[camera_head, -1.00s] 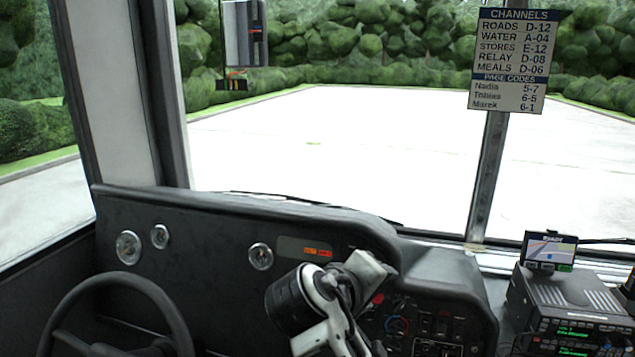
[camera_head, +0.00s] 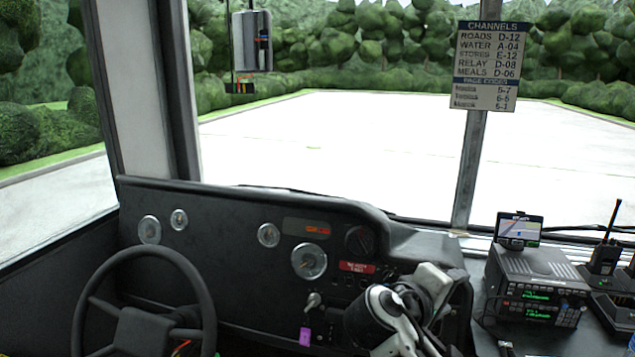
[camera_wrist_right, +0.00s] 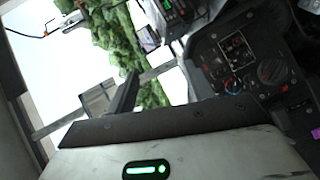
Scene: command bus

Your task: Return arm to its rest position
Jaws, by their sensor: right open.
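My right arm rises from the bottom edge of the head view, in front of the right part of the dashboard (camera_head: 230,240). Its dark round joint and pale links cover some of the switch panel. My right gripper (camera_head: 434,281) is at the arm's upper end, open, with nothing seen in it. Its fingertips are hard to make out. In the right wrist view, a pale panel of my own body with a green light fills the bottom, and the dashboard switches (camera_wrist_right: 235,55) show beyond. My left gripper is not in view.
A steering wheel (camera_head: 145,310) stands at left. A key (camera_head: 313,300) with a purple tag (camera_head: 305,336) is left of my arm. A radio (camera_head: 538,288) with a small screen (camera_head: 519,229) and a handheld radio (camera_head: 605,256) sit at right. A channel sign (camera_head: 485,65) hangs above.

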